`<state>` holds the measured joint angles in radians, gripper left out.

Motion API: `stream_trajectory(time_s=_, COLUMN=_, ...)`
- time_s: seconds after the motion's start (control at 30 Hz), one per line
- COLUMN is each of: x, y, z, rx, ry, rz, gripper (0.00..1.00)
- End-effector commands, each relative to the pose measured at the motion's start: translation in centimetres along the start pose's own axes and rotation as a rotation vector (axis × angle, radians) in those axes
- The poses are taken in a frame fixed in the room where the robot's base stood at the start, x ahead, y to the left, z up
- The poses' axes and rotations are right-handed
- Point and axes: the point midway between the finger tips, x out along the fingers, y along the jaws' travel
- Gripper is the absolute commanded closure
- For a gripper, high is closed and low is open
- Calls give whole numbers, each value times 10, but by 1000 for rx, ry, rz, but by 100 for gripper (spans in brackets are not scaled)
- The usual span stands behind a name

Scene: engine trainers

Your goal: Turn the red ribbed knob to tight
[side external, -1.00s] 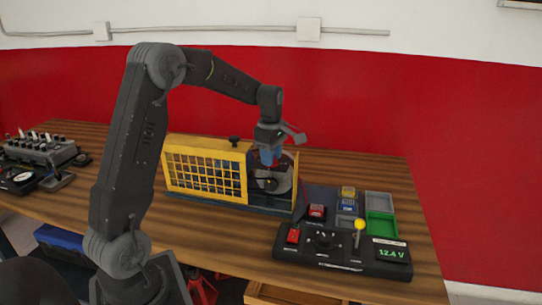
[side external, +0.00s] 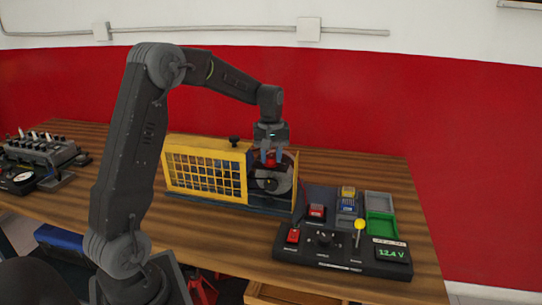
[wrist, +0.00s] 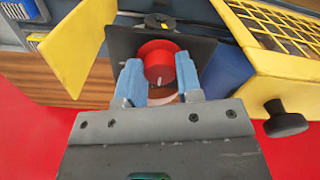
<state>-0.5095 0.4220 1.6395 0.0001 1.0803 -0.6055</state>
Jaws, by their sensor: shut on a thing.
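The red ribbed knob (wrist: 158,60) stands on a dark square plate (wrist: 120,48) in the wrist view. In the side view the red knob (side external: 270,161) shows small between my fingers, beside the yellow mesh guard (side external: 185,160). My gripper (wrist: 160,78) points down at it, with one blue finger on each side, shut on the knob. The gripper also shows in the side view (side external: 271,156). The fingers cover the knob's sides, and I cannot read any tight mark.
A black knob (side external: 234,140) sticks up from the guard's top, close to my gripper. A black control panel (side external: 340,262) with a yellow-ball lever (side external: 359,226) stands at front right. A green tray (side external: 381,224) lies behind it.

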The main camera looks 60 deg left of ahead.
Motion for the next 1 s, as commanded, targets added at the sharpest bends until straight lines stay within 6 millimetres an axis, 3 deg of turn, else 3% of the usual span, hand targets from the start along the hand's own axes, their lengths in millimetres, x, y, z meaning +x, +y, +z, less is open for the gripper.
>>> stream_trajectory(time_s=1.0, x=-1, y=0, z=0, rx=964, ry=2, rz=1, gripper=91)
